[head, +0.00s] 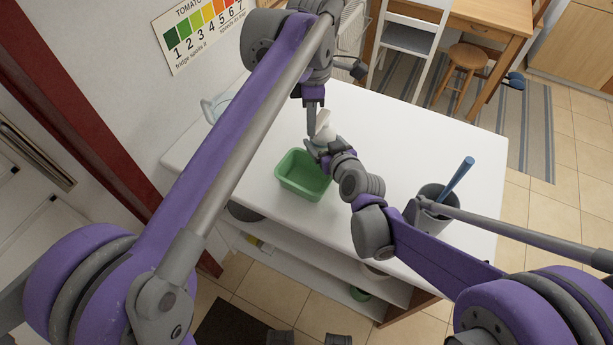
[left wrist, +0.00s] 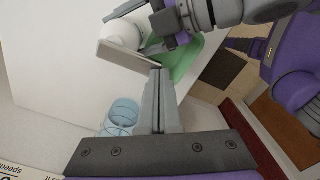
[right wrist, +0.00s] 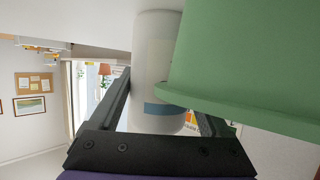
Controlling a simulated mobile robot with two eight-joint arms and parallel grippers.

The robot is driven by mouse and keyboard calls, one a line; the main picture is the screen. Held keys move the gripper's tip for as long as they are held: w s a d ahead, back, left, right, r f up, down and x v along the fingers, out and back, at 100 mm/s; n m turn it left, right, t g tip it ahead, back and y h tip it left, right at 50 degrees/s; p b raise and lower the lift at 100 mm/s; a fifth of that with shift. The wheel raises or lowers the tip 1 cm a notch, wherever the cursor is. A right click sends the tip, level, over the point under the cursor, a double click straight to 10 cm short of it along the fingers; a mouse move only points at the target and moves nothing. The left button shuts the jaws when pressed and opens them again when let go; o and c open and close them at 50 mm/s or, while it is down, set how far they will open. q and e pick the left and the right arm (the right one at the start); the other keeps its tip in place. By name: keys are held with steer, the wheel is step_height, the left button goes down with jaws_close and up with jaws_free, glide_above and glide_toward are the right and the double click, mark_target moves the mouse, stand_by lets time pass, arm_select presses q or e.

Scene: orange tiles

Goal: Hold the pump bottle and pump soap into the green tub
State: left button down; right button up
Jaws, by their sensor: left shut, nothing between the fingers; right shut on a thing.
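The white pump bottle (head: 326,131) stands on the white table just behind the green tub (head: 289,182). My right gripper (head: 320,148) is shut around the bottle's body; the right wrist view shows the white bottle (right wrist: 153,55) between its fingers, with the tub (right wrist: 255,60) close beside it. My left gripper (head: 311,132) is shut and empty, pointing down at the pump head. In the left wrist view its closed fingertips (left wrist: 157,72) are by the end of the flat pump head (left wrist: 125,55); I cannot tell whether they touch. The tub's inside looks empty.
A clear bluish glass vessel (left wrist: 122,115) stands on the table near the wall, left of the tub. A grey container (head: 432,213) with a blue-handled tool (head: 458,178) stands at the table's right. The far table top is clear.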

arm_select(q)
steer(key=shift+f, duration=0.4)
steer(key=shift+r, duration=1.5)
steer(key=shift+r, duration=0.1)
step_height(320, 180, up, 6)
steer(key=shift+f, duration=0.1)
stand_by(0.4)
